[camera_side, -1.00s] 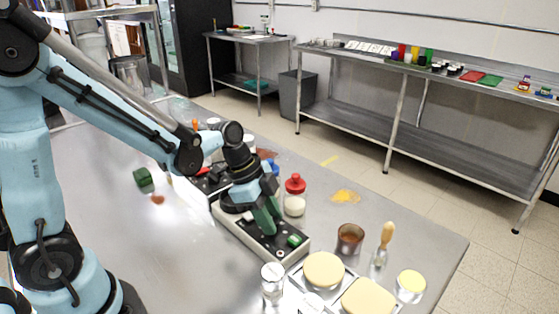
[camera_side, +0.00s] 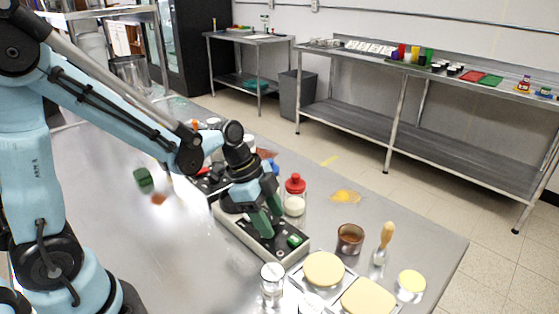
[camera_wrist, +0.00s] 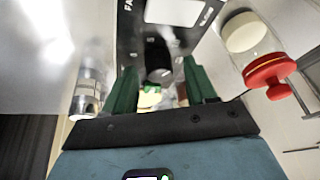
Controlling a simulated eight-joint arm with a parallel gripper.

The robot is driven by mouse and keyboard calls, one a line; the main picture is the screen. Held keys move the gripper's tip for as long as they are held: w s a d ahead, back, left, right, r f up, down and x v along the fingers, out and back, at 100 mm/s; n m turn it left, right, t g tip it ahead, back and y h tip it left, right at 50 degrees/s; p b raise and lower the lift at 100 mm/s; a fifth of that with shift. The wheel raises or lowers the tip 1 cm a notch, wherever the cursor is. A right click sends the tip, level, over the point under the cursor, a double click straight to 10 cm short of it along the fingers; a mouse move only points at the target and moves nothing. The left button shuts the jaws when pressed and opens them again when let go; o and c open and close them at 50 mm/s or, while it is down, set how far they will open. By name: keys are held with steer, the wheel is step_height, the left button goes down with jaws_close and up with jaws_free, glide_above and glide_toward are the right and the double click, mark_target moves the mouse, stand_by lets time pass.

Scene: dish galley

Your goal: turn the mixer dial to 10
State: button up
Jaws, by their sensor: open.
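The mixer panel (camera_side: 232,232) is a long pale-edged box with a dark top, lying on the steel table. It has a green switch (camera_side: 295,240) at its near end. My gripper (camera_side: 270,227) points down over the panel with its green fingers apart. In the wrist view the dark dial (camera_wrist: 158,62) shows between the two fingers of my gripper (camera_wrist: 160,85), near the panel's white label (camera_wrist: 175,12). I cannot tell whether the fingers touch the dial. The dial's pointer and number are not readable. In the side view my fingers hide the dial.
A red-capped jar (camera_side: 294,196) stands close behind the panel, and a glass shaker (camera_side: 272,284) stands in front. A copper-coloured cup (camera_side: 350,238), a wooden-handled brush (camera_side: 385,242) and round pale-topped items (camera_side: 323,269) lie to the right. A green block (camera_side: 143,177) is at left.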

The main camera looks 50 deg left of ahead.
steer(key=v, duration=1.2)
stand_by(0.3)
steer(key=s+n+t+y, duration=0.1)
steer(key=n, duration=0.3)
steer(key=s+f+n+t+y, duration=0.1)
steer(key=n+t, duration=0.1)
steer(key=n, duration=0.2)
steer(key=s+f+n+t+y, duration=0.1)
steer(key=s+n, duration=0.1)
steer(key=n, duration=0.2)
steer(key=shift+a+n+t+y, duration=0.25)
steer(key=shift+n+t+y, duration=0.05)
steer(key=shift+n+y, duration=0.1)
